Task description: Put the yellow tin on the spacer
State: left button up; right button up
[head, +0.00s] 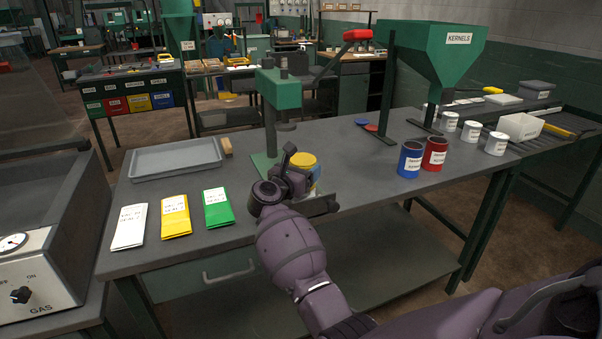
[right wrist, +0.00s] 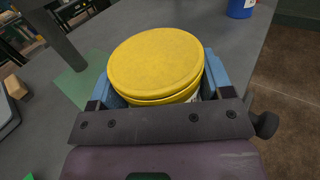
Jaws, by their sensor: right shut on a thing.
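The yellow tin (head: 304,163) is near the front middle of the workbench, just right of the green press. My right gripper (head: 299,181) is around it and partly hides it. In the right wrist view the yellow lid of the tin (right wrist: 156,62) sits between the two blue fingers of my right gripper (right wrist: 160,82), which is shut on its sides. The tin looks upright; I cannot tell whether it touches the bench. I cannot make out the spacer for certain; the gripper hides the area under the tin. My left gripper is not in view.
The green press (head: 279,92) stands close behind the tin. A grey tray (head: 175,157) and white, yellow and green packets (head: 218,207) lie to the left. Blue (head: 410,160) and red (head: 434,154) tins stand right, near the kernels hopper (head: 440,50). The bench between is clear.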

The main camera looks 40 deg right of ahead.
jog(key=shift+f, duration=0.3)
jog(key=shift+f, duration=0.2)
jog(key=o, duration=1.2)
jog(key=shift+o, duration=0.2)
